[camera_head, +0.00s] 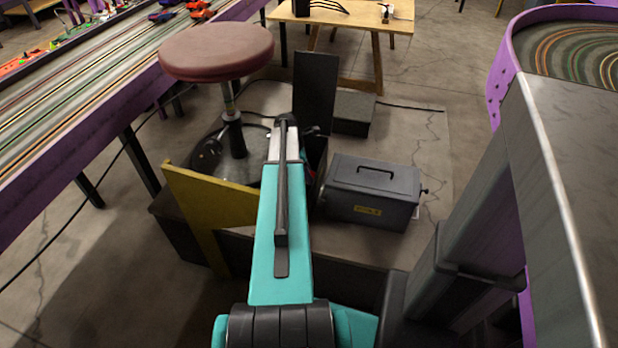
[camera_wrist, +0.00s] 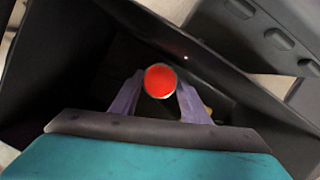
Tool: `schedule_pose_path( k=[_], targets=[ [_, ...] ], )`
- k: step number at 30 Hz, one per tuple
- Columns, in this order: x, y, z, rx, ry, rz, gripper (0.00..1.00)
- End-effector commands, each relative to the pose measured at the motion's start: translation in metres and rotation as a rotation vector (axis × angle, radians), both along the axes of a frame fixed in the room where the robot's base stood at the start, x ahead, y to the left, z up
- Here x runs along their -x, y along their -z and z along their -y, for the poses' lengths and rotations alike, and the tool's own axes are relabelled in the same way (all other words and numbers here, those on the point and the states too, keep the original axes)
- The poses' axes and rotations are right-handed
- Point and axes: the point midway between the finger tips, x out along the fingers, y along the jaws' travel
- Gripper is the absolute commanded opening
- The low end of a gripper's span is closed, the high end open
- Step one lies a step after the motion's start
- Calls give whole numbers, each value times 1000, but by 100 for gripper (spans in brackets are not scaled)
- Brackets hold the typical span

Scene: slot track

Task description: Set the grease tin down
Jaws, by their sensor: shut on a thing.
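The grease tin (camera_wrist: 159,81) shows in the wrist view as a round red top with a pale rim. My gripper (camera_wrist: 160,88) has its two purple fingers on either side of the tin and is shut on it. The tin and fingers are over or inside a dark open box (camera_wrist: 60,70); how far the tin is above the bottom I cannot tell. In the head view my arm hides the gripper and most of the tin. The dark box's raised lid (camera_head: 316,92) stands upright beyond my wrist.
A grey closed case (camera_head: 372,192) with a handle stands right of the dark box. A round brown stool (camera_head: 217,52) stands to the left. A slot track table (camera_head: 85,80) runs along the left, and a wooden table (camera_head: 345,20) stands behind.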

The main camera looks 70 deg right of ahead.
Motion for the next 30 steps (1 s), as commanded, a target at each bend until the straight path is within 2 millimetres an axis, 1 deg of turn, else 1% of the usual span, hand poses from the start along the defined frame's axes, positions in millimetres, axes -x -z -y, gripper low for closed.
schedule_pose_path(
  k=[3, 6, 8, 23, 24, 26, 27, 30],
  targets=[
    [0, 15, 1, 0, 0, 0, 13],
    [0, 26, 0, -1, 1, 0, 13],
    [1, 30, 0, -1, 1, 0, 13],
    [1, 35, 1, 1, 2, 0, 13],
    [1, 34, 1, 1, 2, 0, 48],
    [1, 34, 1, 1, 2, 0, 59],
    [1, 34, 1, 1, 2, 0, 60],
    [1, 34, 1, 1, 2, 0, 60]
  ],
)
